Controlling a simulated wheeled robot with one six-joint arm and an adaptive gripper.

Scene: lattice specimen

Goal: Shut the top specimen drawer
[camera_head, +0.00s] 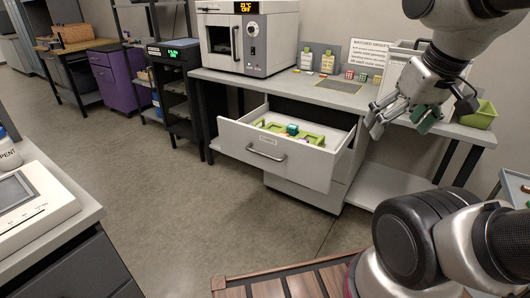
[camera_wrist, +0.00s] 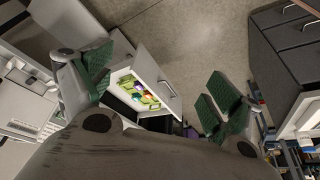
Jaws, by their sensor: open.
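The top specimen drawer (camera_head: 268,155) is pulled well out from under the bench in the head view. It is white with a dark bar handle (camera_head: 266,152) on its front. A green tray (camera_head: 290,132) with small coloured pieces lies inside it. In the wrist view the drawer front (camera_wrist: 158,77) shows between my fingers, some way off. My gripper (camera_head: 405,112) is open and empty, above and to the right of the drawer, near the bench's right part. Its green finger pads (camera_wrist: 160,92) are spread wide in the wrist view. It touches nothing that I can see.
A lower drawer (camera_head: 305,193) beneath is shut. The bench (camera_head: 290,86) carries a white oven-like machine (camera_head: 247,38), small tagged items and a green bin (camera_head: 479,115) at right. A counter (camera_head: 60,225) stands at front left. The floor (camera_head: 190,200) before the drawer is clear.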

